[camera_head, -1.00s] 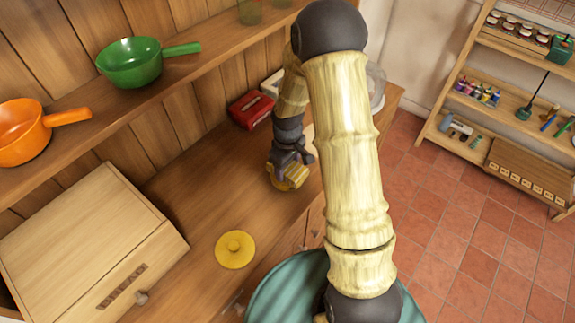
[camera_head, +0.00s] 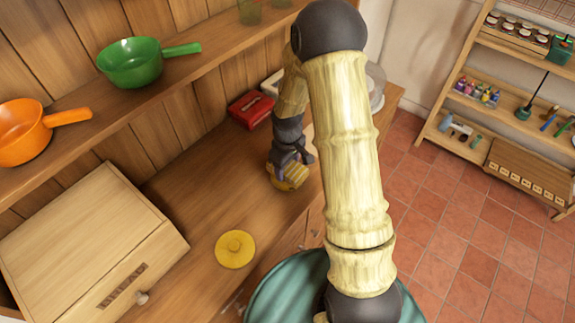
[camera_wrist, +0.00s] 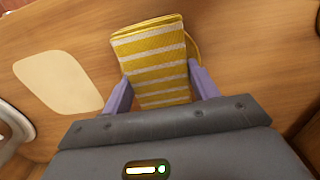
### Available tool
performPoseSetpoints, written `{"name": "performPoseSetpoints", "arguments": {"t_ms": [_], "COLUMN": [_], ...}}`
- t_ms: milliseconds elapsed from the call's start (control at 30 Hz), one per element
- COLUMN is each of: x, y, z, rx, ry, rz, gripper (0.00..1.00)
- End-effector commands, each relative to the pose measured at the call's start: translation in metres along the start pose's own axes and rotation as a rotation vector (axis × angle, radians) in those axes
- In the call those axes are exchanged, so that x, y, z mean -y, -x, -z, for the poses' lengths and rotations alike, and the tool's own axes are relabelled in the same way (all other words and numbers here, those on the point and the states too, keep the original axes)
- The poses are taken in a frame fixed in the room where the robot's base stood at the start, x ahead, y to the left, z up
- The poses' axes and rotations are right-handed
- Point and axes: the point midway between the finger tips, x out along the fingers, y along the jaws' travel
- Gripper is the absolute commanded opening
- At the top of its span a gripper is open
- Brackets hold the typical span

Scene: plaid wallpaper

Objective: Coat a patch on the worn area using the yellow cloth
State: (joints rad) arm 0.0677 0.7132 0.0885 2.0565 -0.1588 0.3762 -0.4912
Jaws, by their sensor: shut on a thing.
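The yellow cloth (camera_wrist: 158,62), folded with white stripes, lies between the two purple fingers of my gripper (camera_wrist: 160,92) in the wrist view. In the head view the cloth (camera_head: 288,178) is at or just above the wooden counter, under my gripper (camera_head: 285,163). My gripper is shut on it. A pale, rounded patch (camera_wrist: 66,82), lighter than the wood around it, shows on the counter left of the cloth in the wrist view; it looks like the worn area. My arm hides most of that spot in the head view.
A yellow round lid (camera_head: 235,249) lies on the counter (camera_head: 195,205) nearer me. A red box (camera_head: 250,109) stands at the back by the wall. A wooden bread box (camera_head: 90,245) fills the left. Green (camera_head: 135,63) and orange (camera_head: 25,132) pans sit on the shelf above.

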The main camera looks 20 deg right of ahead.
Motion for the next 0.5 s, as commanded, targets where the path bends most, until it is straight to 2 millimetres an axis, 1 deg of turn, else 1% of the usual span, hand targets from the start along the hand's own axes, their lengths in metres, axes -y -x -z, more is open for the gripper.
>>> {"name": "performPoseSetpoints", "arguments": {"t_ms": [67,500], "x": [0.001,0.000], "y": [0.000,0.031], "z": [-0.002,-0.001], "rx": [0.005,0.002], "ry": [0.000,0.000], "rz": [0.003,0.001], "gripper": [0.41,0.41]}}
